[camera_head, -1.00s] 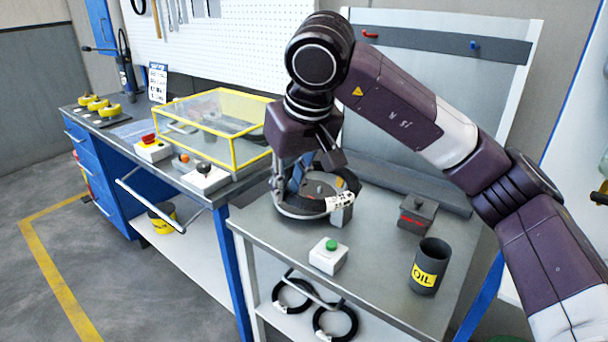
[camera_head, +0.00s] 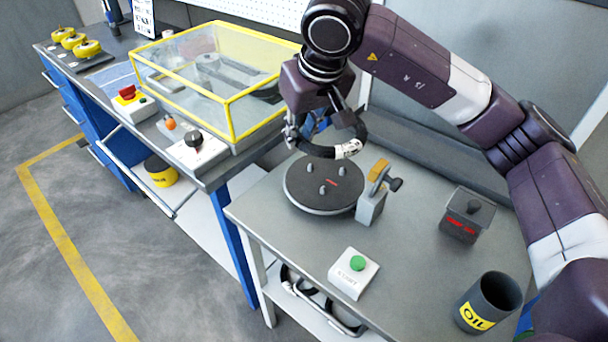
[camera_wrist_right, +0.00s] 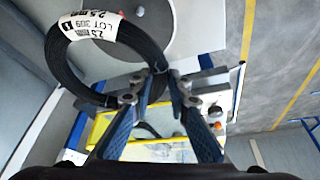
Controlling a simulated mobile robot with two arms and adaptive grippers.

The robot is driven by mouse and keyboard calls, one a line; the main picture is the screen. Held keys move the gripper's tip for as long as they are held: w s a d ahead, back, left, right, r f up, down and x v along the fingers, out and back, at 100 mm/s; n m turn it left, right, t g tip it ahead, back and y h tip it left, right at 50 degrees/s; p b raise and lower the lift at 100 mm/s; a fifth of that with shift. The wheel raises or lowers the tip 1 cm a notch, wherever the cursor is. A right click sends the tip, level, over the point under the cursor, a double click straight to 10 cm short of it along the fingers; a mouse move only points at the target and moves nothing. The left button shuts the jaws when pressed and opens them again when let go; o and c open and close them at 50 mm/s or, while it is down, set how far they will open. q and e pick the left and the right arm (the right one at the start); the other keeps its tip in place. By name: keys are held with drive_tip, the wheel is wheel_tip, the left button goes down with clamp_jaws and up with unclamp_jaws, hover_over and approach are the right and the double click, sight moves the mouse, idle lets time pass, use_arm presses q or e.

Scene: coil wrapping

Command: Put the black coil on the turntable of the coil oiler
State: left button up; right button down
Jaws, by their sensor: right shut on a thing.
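The black coil (camera_head: 322,152), a ring with a white lot tag, is in my right gripper (camera_head: 310,128). In the right wrist view the gripper (camera_wrist_right: 167,74) is shut on one side of the coil (camera_wrist_right: 53,68), with the tag on its far side. The turntable (camera_head: 312,198) is a dark round plate with several short pegs and a red mark. In the head view the coil appears above the back part of the plate, apart from it, and the pegs show uncovered. My left gripper is not in view.
The oiler's post with an orange pad (camera_head: 372,200) stands right of the turntable. A start button box (camera_head: 354,272), an oil cup (camera_head: 487,302) and a dark box (camera_head: 464,215) share the bench. A yellow-framed clear cover (camera_head: 232,105) stands left.

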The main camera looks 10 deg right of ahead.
sight(298, 187)
wheel_tip(298, 187, down, 13)
drive_tip(key=shift+w+r+p, duration=0.1)
drive_tip(key=shift+w+p, duration=0.05)
drive_tip(key=shift+p, duration=0.65)
drive_tip(key=c, duration=2.2)
unclamp_jaws()
drive_tip(key=o, duration=0.4)
drive_tip(key=b+v, duration=0.1)
drive_tip(key=v, duration=1.1)
drive_tip(key=shift+b, duration=0.35)
